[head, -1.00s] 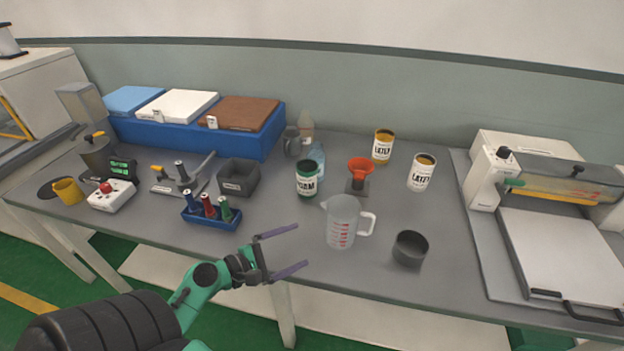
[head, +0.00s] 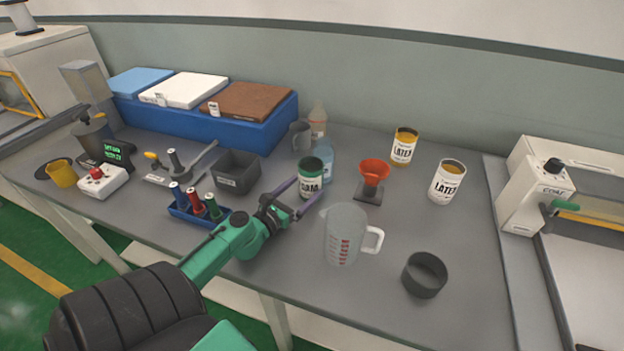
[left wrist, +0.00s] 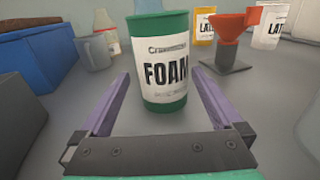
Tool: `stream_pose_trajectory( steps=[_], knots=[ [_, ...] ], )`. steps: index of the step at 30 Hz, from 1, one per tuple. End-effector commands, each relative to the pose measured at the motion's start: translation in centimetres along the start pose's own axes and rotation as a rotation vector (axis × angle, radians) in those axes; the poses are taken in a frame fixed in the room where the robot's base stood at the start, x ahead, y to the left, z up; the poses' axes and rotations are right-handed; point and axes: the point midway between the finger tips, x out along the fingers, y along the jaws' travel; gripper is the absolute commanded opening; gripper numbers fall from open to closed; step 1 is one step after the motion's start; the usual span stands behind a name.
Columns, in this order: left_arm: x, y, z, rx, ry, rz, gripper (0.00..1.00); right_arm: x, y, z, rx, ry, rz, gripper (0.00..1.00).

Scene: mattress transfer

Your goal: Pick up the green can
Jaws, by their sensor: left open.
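The green can (head: 311,178), with a white label reading FOAM, stands upright on the grey table. In the left wrist view the green can (left wrist: 162,62) is straight ahead, between the two purple fingers and near their tips. My left gripper (head: 298,196) is open, with one finger on each side of the can's near part in the head view. In the left wrist view my left gripper (left wrist: 160,88) shows gaps between its fingers and the can. The fingers partly cover the can's lower part in the head view. My right gripper is not in view.
A clear measuring jug (head: 343,236) stands just right of my gripper. A red funnel on a stand (head: 373,172) is right of the can, and a clear bottle (head: 324,152) is behind it. Colored spools (head: 196,203) and a dark bin (head: 236,173) are to the left.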

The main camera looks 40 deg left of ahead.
Motion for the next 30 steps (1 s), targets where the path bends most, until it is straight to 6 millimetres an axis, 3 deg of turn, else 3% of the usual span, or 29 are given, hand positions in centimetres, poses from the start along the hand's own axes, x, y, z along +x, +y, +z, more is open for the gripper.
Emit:
stream_pose_trajectory(
  steps=[2,6,13,14,21,30],
  knots=[
    [1.7,-0.2,0.6,0.001,-0.003,-0.002,1.0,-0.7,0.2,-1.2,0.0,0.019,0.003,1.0],
    [3.9,-0.2,0.4,0.001,-0.003,-0.001,1.0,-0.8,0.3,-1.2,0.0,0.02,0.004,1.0],
    [4.2,-0.3,0.2,0.001,-0.001,-0.002,1.0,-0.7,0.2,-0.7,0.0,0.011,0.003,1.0],
    [4.2,-0.3,0.2,0.001,-0.001,-0.002,0.92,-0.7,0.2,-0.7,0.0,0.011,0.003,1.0],
    [4.2,-0.3,0.2,0.0,-0.001,-0.002,0.01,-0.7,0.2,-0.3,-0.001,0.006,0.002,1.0],
    [4.2,-0.3,0.4,0.001,-0.003,-0.002,0.0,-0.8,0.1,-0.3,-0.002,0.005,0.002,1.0]
  ],
)
